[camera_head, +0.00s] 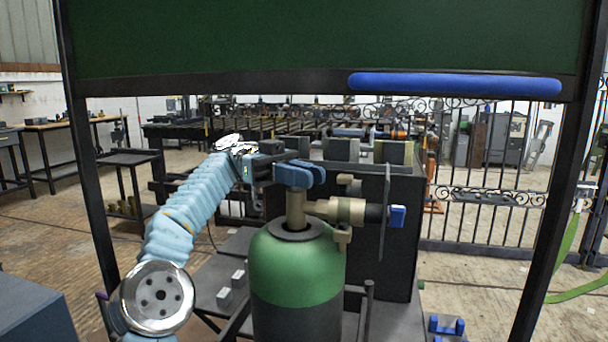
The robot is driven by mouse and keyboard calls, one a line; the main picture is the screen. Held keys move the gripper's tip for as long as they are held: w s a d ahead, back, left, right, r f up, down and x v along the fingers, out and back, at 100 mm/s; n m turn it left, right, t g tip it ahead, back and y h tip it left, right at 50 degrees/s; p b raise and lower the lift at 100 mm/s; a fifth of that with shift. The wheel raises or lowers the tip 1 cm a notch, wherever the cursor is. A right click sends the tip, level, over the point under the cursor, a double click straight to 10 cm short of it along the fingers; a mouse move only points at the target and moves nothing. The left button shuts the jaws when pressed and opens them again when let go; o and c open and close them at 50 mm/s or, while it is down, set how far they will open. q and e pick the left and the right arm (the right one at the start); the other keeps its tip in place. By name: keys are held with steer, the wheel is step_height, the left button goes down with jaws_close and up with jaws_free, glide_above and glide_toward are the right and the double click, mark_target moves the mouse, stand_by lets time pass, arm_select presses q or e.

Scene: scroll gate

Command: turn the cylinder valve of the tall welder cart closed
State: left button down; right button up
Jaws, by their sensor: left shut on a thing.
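The tall welder cart carries a gas cylinder (297,265) with a green shoulder and a dark body, standing upright in the middle of the head view. A brass valve stem (296,207) rises from its top, with a blue valve handle (303,175) above it. A brass regulator (340,210) with a blue knob (397,216) sticks out to the right. My left gripper (278,164) reaches in from the left and is shut on the valve handle at its left side. Its fingertips are partly hidden there. My right gripper is not in view.
A dark cabinet (400,265) stands behind the cylinder, with a thin upright plate (385,212) beside the regulator. A dark frame with a green panel (300,35) and blue bar (455,84) spans above. A scrolled iron gate (490,195) stands behind right.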

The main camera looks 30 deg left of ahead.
arm_select(q)
steer(key=c, duration=1.1)
jaws_free()
steer(key=shift+d+n+t, duration=0.1)
steer(key=shift+n+t, duration=0.2)
steer(key=shift+t, duration=0.1)
